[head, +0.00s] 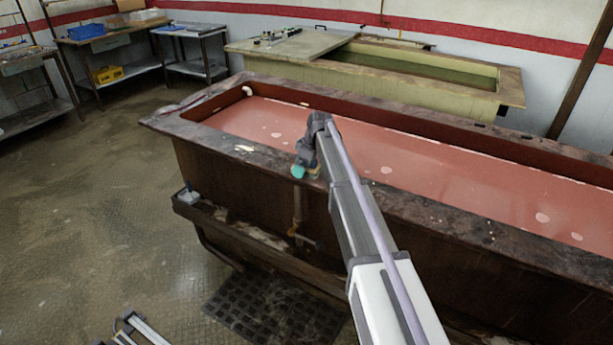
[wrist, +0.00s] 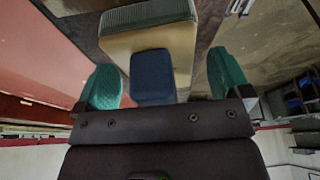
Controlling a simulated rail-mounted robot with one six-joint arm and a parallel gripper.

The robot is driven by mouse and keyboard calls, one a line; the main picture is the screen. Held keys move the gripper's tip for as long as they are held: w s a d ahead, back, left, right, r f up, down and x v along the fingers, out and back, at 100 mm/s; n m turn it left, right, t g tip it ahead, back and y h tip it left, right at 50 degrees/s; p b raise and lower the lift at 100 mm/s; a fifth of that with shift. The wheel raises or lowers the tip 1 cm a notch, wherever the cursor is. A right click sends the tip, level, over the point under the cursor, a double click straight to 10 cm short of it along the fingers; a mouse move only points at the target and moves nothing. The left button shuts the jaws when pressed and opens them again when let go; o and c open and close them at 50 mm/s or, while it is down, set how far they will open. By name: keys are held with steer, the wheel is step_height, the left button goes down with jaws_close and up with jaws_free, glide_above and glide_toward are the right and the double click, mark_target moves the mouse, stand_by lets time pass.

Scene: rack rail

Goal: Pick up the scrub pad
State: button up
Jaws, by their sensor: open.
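The scrub pad shows in the wrist view as a tan block (wrist: 115,45) with a ridged grey-green layer on its far side and a blue block-shaped grip (wrist: 152,76) facing me. My gripper (wrist: 160,74) is open, with one teal fingertip on each side of the blue grip. Gaps show on both sides, the left one narrower than the right. In the head view my gripper (head: 300,171) is over the near rim of the long tank, and the pad cannot be made out clearly behind it.
The long dark tank (head: 222,150) with a reddish inside crosses the middle, its rim stained. A pale tank (head: 408,88) stands behind it. Benches with a blue bin (head: 86,31) and a yellow bin (head: 107,74) are at upper left. The floor at left is mostly open.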

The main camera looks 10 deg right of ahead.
steer(key=shift+s+r, duration=0.1)
steer(key=shift+r, duration=0.05)
steer(key=shift+c, duration=0.3)
steer(key=c, duration=1)
